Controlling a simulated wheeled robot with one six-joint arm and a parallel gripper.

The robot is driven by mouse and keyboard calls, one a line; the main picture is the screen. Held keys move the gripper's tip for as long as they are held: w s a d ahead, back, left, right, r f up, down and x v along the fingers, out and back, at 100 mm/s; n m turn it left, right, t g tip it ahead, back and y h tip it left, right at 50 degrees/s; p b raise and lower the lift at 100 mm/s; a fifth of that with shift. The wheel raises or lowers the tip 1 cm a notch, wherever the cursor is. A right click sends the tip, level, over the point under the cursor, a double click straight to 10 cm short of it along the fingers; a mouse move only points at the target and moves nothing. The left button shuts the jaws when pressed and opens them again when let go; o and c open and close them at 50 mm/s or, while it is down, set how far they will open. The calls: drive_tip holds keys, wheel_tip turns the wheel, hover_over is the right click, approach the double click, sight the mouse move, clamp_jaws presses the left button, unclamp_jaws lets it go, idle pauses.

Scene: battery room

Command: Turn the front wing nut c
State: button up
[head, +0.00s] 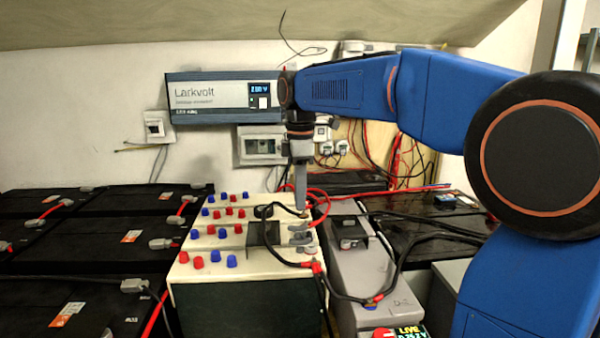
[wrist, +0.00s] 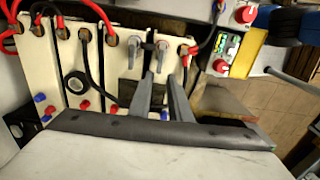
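My gripper (head: 302,207) points down over the right-hand ends of the white batteries in the head view, where its fingers overlap and only one shows clearly. In the wrist view my gripper (wrist: 166,50) has two grey fingers standing apart, with nothing clamped between them. A grey wing-nut-like fitting (wrist: 162,54) on a terminal of the white batteries shows between the fingertips. In the head view a grey fitting (head: 310,250) sits near the front right end of the batteries, in front of another grey one (head: 298,237). I cannot tell whether the fingers touch either.
Black cables and a red clamp (head: 316,267) lie close by. A black box (head: 264,235) and a roll of tape (wrist: 75,83) sit on the white batteries (head: 205,262). A grey case (head: 362,275) and a LIVE meter (head: 410,331) stand to the right. Black batteries (head: 85,250) fill the left.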

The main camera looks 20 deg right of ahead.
wheel_tip(320, 180, up, 6)
idle(0.4)
drive_tip(key=s+d+f+m+t, duration=0.1)
drive_tip(key=s+d+f+m, duration=0.1)
drive_tip(key=s+f+m, duration=0.3)
drive_tip(key=s+d+f+m+t, duration=0.2)
drive_tip(key=s+f+m, duration=0.3)
drive_tip(key=s+f, duration=0.6)
drive_tip(key=s+d+f+m+t, duration=0.1)
drive_tip(key=s+d+f+m, duration=0.3)
drive_tip(key=s, duration=0.8)
drive_tip(key=shift+s+f+m+t, duration=0.2)
drive_tip(key=shift+f+m, duration=0.3)
drive_tip(key=shift+f, duration=0.5)
drive_tip(key=shift+s+f+m+t, duration=0.15)
drive_tip(key=shift+f+m, duration=0.35)
drive_tip(key=shift+f, duration=0.5)
